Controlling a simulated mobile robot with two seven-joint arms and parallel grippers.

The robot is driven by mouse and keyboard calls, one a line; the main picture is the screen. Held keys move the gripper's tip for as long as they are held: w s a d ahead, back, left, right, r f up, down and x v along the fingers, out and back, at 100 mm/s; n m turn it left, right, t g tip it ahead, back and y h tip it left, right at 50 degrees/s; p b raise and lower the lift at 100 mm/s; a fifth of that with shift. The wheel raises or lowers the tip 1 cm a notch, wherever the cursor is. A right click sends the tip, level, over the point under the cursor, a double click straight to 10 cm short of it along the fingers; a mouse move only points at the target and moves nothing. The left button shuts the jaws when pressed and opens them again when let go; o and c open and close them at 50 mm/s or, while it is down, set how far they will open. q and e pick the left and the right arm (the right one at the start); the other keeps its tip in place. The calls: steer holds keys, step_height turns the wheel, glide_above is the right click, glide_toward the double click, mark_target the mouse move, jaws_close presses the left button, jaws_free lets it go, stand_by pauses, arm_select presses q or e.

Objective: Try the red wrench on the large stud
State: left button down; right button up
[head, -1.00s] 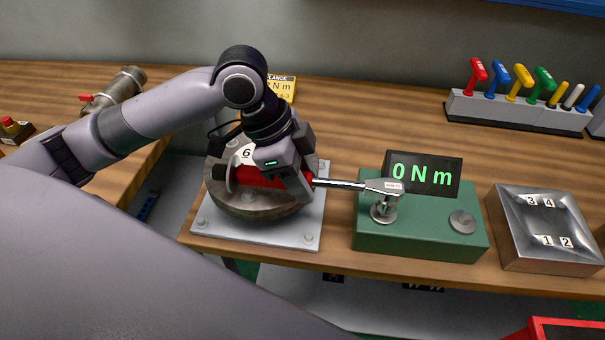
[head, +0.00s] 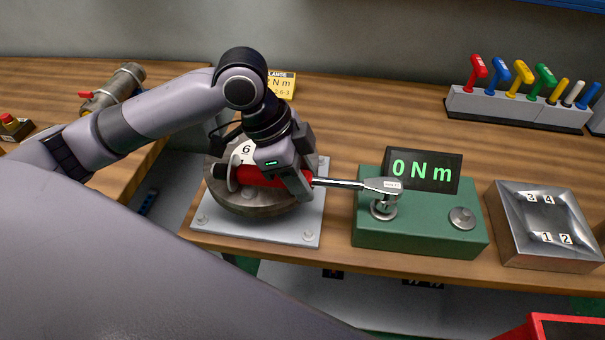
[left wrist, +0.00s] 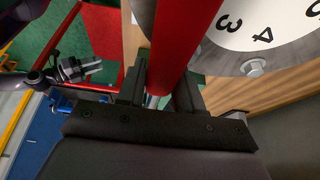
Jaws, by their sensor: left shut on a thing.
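My left gripper (head: 290,181) is shut on the red handle of the red wrench (head: 262,178). The red handle also shows between the fingers in the left wrist view (left wrist: 175,45). The wrench's metal shaft points right, and its head (head: 383,186) is over the left, larger-looking stud (head: 383,208) on the green tester box (head: 420,236). I cannot tell whether the head is seated on it. The display (head: 423,171) reads 0 N m. A second stud (head: 462,218) on the box's right is bare.
A round numbered flange (head: 255,205) on a light plate (head: 265,232) lies under my left gripper. A metal block (head: 546,225) with numbered labels stands right of the tester. Bench is clear behind the tester.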

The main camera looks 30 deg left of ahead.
arm_select(q)
steer(key=shift+r, duration=0.1)
stand_by(0.3)
steer(key=shift+r, duration=0.8)
steer(key=shift+s, duration=0.1)
